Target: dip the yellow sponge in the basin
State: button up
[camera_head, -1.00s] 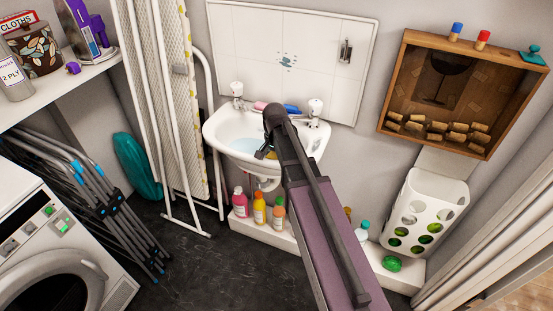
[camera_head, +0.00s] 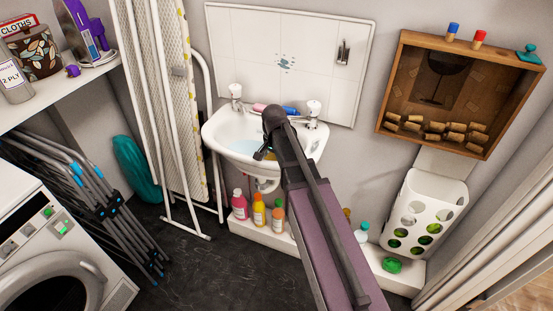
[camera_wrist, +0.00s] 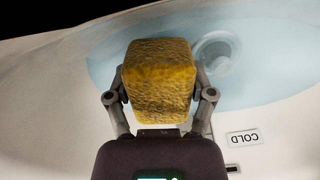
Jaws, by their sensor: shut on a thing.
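My gripper (camera_wrist: 159,90) is shut on the yellow sponge (camera_wrist: 158,80), with one finger on each side of it in the wrist view. The sponge is a rough yellow-brown block. Behind it in that view is the white basin (camera_wrist: 55,120) with pale blue water (camera_wrist: 110,50) and a round drain (camera_wrist: 215,50). I cannot tell whether the sponge touches the water. In the head view the basin (camera_head: 215,140) hangs on the back wall, and my arm covers its right part. My gripper (camera_head: 262,153) is at the bowl; the sponge is mostly hidden there by my arm.
Two taps, left (camera_head: 236,91) and right (camera_head: 313,108), stand on the basin's back rim, with pink and blue items (camera_head: 290,110) between them. Bottles (camera_head: 258,210) stand on a ledge below. An ironing board (camera_head: 170,100) leans at the left. A cork-filled wooden box (camera_head: 460,95) hangs at the right.

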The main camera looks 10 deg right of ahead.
aim_at(274, 156)
jog(key=shift+s+r+p, duration=0.3)
jog(key=shift+r+p, duration=0.2)
jog(key=shift+p, duration=0.55)
jog(key=r+p, duration=0.3)
jog(key=shift+w+r, duration=0.1)
jog(key=shift+w, duration=0.15)
notch_tip(274, 156, up, 9)
jog(key=p, duration=0.9)
dwell(2.0)
notch_tip(274, 156, up, 4)
jog(key=p, duration=0.4)
dwell(0.7)
jog(key=shift+w+r+p, duration=0.1)
jog(key=shift+r+p, duration=0.65)
jog(key=shift+p, duration=0.1)
